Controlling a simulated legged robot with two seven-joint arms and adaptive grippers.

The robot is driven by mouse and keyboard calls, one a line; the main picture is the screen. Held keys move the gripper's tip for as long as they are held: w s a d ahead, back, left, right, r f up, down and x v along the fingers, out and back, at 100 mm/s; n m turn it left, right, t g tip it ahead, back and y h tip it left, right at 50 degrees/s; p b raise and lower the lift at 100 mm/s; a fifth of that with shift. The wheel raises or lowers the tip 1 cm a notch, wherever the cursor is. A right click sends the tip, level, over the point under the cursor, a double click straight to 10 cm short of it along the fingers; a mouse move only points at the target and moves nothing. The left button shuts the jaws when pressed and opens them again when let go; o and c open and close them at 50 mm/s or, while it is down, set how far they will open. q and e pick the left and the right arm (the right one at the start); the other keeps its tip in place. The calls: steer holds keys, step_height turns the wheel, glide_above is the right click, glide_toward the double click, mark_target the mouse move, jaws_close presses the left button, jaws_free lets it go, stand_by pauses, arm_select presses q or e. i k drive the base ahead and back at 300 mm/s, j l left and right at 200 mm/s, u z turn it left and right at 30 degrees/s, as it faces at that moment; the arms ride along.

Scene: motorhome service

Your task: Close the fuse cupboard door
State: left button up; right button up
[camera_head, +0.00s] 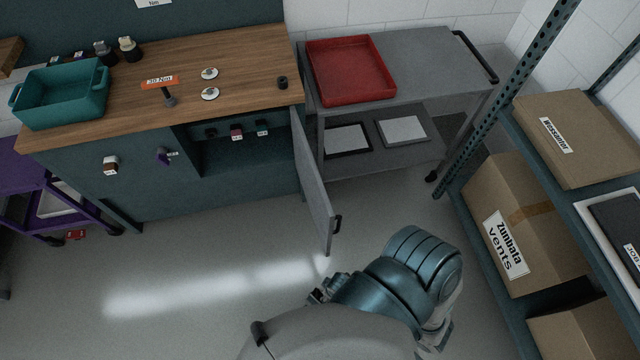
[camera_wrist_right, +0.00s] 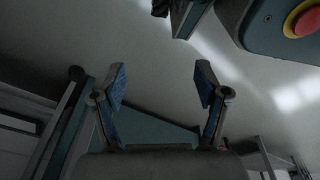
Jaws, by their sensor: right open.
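The fuse cupboard (camera_head: 245,176) is a dark teal recess under a wooden worktop, with several small switch-like parts inside. Its grey door (camera_head: 313,175) stands wide open, hinged at the right side of the opening and swung out toward me. A dark handle (camera_head: 337,224) sits near the door's free edge. My right arm is just below and right of the door in the head view; its gripper is mostly hidden there. In the right wrist view my right gripper (camera_wrist_right: 161,82) is open with two blue-padded fingers and nothing between the tips. My left gripper is not in view.
A grey trolley (camera_head: 445,65) with a red tray (camera_head: 350,70) stands right of the door. A shelf with cardboard boxes (camera_head: 520,228) is at the right. A teal bin (camera_head: 62,92) sits on the worktop (camera_head: 235,70). The floor before the cupboard is clear.

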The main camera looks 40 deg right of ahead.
mark_target(322, 212)
steer(key=l, duration=1.95)
steer(key=k, duration=0.05)
